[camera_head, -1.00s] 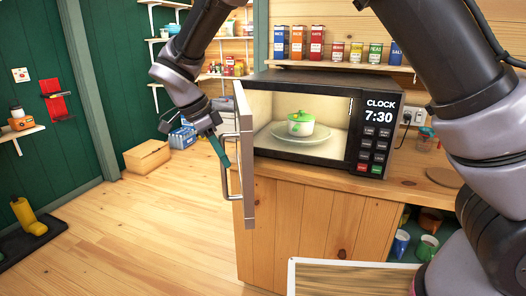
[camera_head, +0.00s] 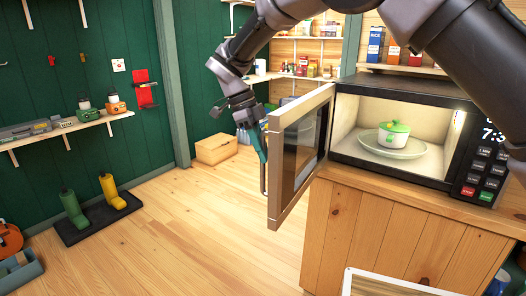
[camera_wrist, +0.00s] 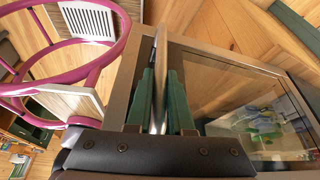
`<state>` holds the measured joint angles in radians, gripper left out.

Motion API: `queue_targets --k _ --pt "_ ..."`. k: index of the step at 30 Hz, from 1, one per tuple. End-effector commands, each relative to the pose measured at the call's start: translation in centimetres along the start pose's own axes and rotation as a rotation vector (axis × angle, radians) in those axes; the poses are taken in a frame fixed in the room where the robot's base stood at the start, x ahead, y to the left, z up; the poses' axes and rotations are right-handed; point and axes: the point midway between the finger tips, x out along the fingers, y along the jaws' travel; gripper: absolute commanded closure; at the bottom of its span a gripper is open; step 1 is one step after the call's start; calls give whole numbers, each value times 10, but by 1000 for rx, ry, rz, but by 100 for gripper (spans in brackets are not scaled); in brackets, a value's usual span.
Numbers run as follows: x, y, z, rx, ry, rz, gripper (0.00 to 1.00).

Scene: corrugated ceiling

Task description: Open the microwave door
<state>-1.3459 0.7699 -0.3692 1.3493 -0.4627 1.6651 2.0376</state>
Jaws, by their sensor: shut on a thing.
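The black microwave (camera_head: 450,110) stands on a wooden counter at the right of the head view. Its door (camera_head: 298,150) stands wide open, swung out to the left, with its inner side and window facing the camera. The lit cavity shows a white and green pot (camera_head: 393,135) on a plate. My gripper (camera_head: 259,148) is at the handle on the door's outer face, partly hidden behind the door. In the wrist view my gripper (camera_wrist: 160,95) has its green fingers closed on the door handle (camera_wrist: 159,75), one on each side. The door window (camera_wrist: 235,100) lies right of the fingers.
A cardboard box (camera_head: 215,148) lies on the floor behind my gripper. Boots (camera_head: 75,210) stand on a dark mat at left. A wall shelf (camera_head: 60,130) holds tools. The wooden floor left of the door is clear. A pink ring-shaped object (camera_wrist: 110,50) shows in the wrist view.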

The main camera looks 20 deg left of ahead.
Motion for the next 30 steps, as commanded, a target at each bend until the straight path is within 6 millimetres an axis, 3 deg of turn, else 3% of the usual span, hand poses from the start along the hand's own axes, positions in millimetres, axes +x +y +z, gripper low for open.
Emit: queue_targets --k 6,7,9,20,23,30 --pt "1 0 0 -2 0 0 100" --pt "0 0 0 -2 0 0 69" --pt "0 0 0 -2 0 0 50" --pt "-4 0 0 -2 0 -1 50" --pt "-15 0 1 -1 -2 -2 50" --pt "-63 0 1 -2 -3 -3 50"
